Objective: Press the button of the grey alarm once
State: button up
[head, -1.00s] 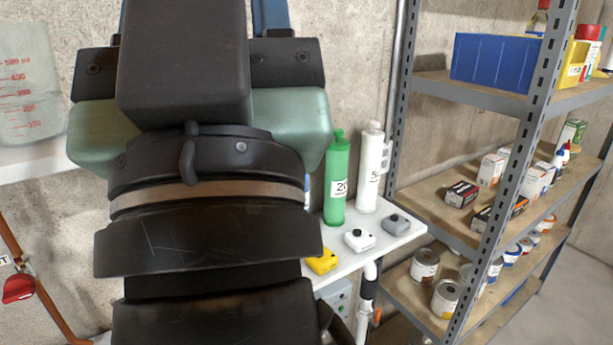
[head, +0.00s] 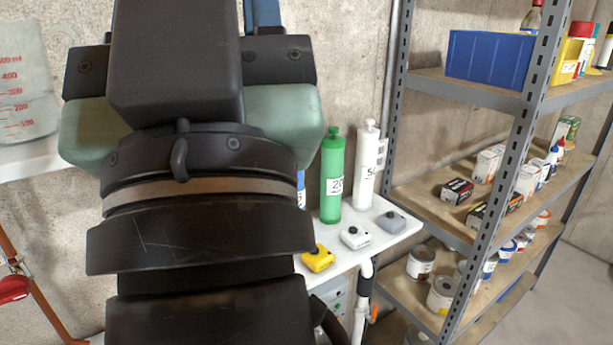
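The grey alarm (head: 392,221) is a small grey box with a dark button on top. It sits near the right end of a white shelf, in the head view. A white alarm (head: 354,237) sits to its left, and a yellow alarm (head: 318,259) further left; both have a dark button on top. My arm fills the left and middle of the view and hides part of the white shelf. My gripper's fingertips are not visible, so I cannot see whether it is open or shut.
A green bottle (head: 332,178) and a white bottle (head: 367,168) stand behind the alarms on the white shelf (head: 356,260). A metal rack (head: 493,190) with a blue bin (head: 490,58), boxes and cans stands to the right. A pipe (head: 362,305) runs below the shelf.

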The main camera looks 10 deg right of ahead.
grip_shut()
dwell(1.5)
